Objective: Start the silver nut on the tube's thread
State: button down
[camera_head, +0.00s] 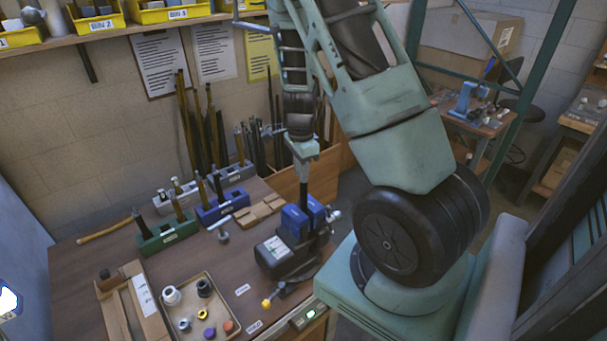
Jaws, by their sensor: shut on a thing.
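A dark tube (304,194) stands upright, its lower end between the blue jaws of a vise (290,240) near the table's right edge. My gripper (304,168) points down right over the tube's top end. It is shut on a small part at its tip, which I take to be the silver nut; the fingers mostly hide it. The tip and the tube's top look in line. From this view I cannot tell whether the nut touches the thread, and the thread itself is too small to make out.
A tray (238,333) of small coloured parts lies at the front. Green (168,234), blue (222,207) and grey (232,174) racks with upright pieces stand left of the vise. Tall rods lean behind the table.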

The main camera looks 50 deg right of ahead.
jog(key=shift+a+f+m, duration=0.1)
jog(key=shift+f+m, duration=0.05)
jog(key=shift+m, duration=0.15)
jog(key=shift+m+p, duration=0.6)
jog(key=shift+m, duration=0.1)
jog(key=c, duration=1.1)
grip_release()
jog(key=shift+w, duration=0.1)
jog(key=shift+r, duration=0.35)
notch_tip(320, 180, up, 17)
jog(key=b, duration=0.3)
jog(key=shift+f, duration=0.1)
